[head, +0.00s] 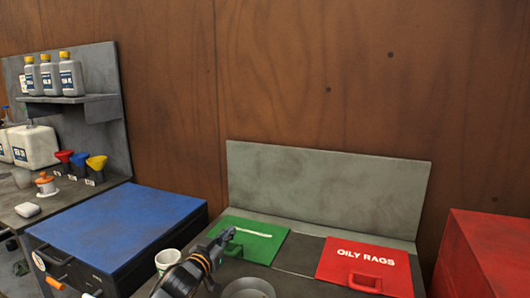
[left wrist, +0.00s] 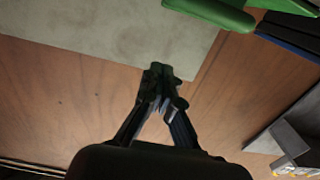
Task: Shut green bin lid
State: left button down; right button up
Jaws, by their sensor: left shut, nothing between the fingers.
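The green bin lid (head: 262,243) is on the left side of the grey bench, with a pale strip across it. In the head view it looks about level, but I cannot tell whether it is fully down. My left gripper (head: 227,235) is shut and empty over the lid's left part, hiding some of it; I cannot tell whether they touch. The left wrist view shows the shut fingers (left wrist: 160,76) against the grey back panel and brown wall. A green piece (left wrist: 210,12), apparently part of the lid, is at that view's top. My right gripper is not in view.
A red "OILY RAGS" lid (head: 367,263) lies to the right on the bench, before the grey back panel (head: 325,188). A white cup (head: 167,261) and a round metal dish (head: 248,289) are near my left arm. A blue-topped cabinet (head: 120,230) is at left, a red box (head: 488,255) at right.

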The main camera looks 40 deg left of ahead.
pick_arm(q)
jog(key=v, duration=1.2)
